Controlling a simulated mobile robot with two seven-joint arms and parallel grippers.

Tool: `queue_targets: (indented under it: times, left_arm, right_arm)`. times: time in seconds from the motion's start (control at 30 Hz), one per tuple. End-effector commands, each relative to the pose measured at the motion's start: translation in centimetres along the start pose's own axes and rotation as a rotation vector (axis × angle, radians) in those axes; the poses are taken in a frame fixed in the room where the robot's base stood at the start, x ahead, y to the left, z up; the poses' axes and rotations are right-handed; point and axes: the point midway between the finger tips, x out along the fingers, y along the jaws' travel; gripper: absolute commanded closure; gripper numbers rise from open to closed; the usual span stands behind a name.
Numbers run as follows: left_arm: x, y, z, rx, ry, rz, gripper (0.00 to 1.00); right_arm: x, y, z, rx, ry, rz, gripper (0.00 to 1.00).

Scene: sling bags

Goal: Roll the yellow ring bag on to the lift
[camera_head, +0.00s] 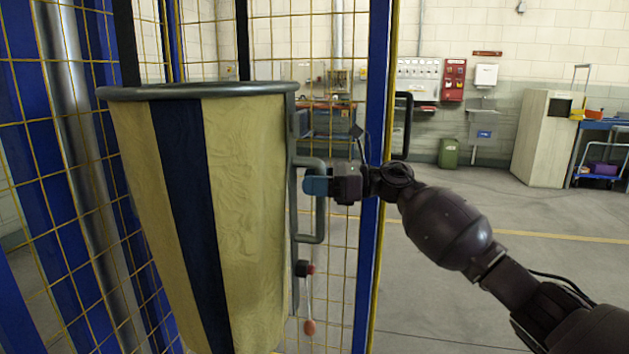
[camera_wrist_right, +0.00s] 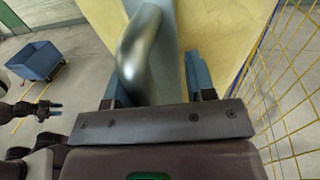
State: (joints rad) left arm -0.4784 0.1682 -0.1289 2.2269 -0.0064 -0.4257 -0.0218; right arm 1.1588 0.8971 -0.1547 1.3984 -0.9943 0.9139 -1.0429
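The yellow ring bag (camera_head: 245,200), with a dark blue stripe and a grey ring rim, hangs upright inside a mesh cage in the head view. A grey handle (camera_head: 318,235) is on its right side; it also shows in the right wrist view (camera_wrist_right: 141,45). My right gripper (camera_head: 318,186) is at the handle, its blue fingers either side of the bar in the wrist view, with a gap by the right finger. My left gripper (camera_wrist_right: 56,109) appears small at the left of the wrist view; its opening is unclear. The bag's bottom is out of frame.
Yellow wire mesh (camera_head: 60,200) and blue posts (camera_head: 377,150) stand close around the bag. A blue cart (camera_wrist_right: 35,61) is at left in the wrist view. A green bin (camera_head: 449,152) and a cabinet (camera_head: 541,138) stand far back. Floor at right is clear.

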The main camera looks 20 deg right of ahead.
Motion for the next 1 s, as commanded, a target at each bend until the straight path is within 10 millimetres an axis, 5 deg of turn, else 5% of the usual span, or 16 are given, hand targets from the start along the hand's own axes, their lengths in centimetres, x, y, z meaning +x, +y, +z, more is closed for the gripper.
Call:
queue_targets:
  times: [0.27,0.7,1.0]
  left_arm:
    - [-0.1,0.0,0.1,-0.001,-0.003,-0.001,0.57]
    - [-0.2,-0.1,0.2,-0.010,-0.007,-0.003,0.57]
    - [-0.2,-0.1,0.5,-0.013,-0.015,-0.003,0.57]
  right_arm:
    - [-0.6,0.0,-0.3,0.003,0.003,0.000,0.52]
    - [-7.9,0.0,-0.1,0.002,0.003,-0.003,0.52]
    - [-10.7,0.0,0.0,0.000,0.001,0.000,0.52]
